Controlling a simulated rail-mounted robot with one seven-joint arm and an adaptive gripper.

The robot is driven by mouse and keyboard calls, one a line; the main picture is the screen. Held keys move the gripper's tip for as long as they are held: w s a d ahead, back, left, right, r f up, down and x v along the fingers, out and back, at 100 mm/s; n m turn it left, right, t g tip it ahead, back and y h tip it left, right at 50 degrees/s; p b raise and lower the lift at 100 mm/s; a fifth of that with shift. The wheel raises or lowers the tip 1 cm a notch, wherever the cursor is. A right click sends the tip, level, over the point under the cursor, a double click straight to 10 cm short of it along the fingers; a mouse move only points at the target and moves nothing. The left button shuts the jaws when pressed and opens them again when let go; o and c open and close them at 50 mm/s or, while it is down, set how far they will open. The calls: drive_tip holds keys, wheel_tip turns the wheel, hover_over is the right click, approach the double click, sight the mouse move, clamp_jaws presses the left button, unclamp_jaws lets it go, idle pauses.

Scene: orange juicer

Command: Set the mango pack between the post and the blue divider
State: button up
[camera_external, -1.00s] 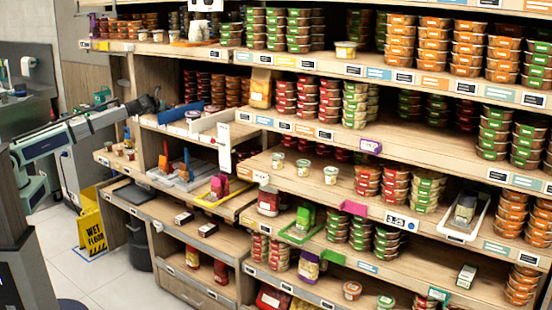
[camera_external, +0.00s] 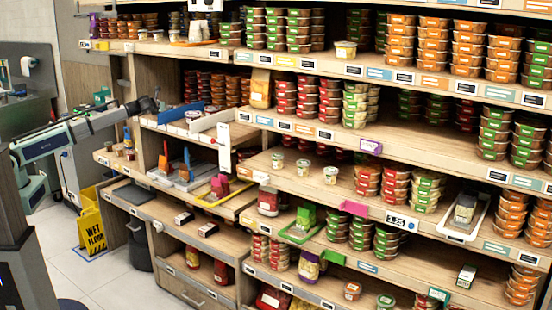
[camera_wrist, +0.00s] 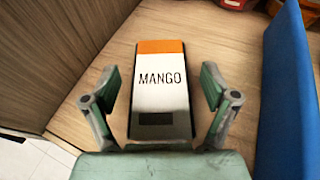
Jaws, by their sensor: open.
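The mango pack (camera_wrist: 160,95), white and grey with an orange end and the word MANGO, lies on the wooden shelf in the wrist view. My gripper (camera_wrist: 160,88) is open, with one finger on each side of the pack and a visible gap on both sides. The wooden post (camera_wrist: 60,60) is to the left and the blue divider (camera_wrist: 288,90) to the right, so the pack lies between them. In the external view my gripper (camera_external: 150,104) is at the shelf beside the post (camera_external: 150,72) and the blue divider (camera_external: 180,112); I cannot make out the pack there.
Red containers (camera_wrist: 235,4) sit behind at the top right of the wrist view. Bare shelf shows around the pack. In the external view, white dividers (camera_external: 205,122) stand right of the blue one, and stacked tubs (camera_external: 232,90) fill the back.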

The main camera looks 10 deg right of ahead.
drive_tip(key=b+v, duration=0.3)
drive_tip(key=v, duration=0.7)
drive_tip(key=shift+s+f, duration=0.1)
drive_tip(key=shift+v, duration=0.8)
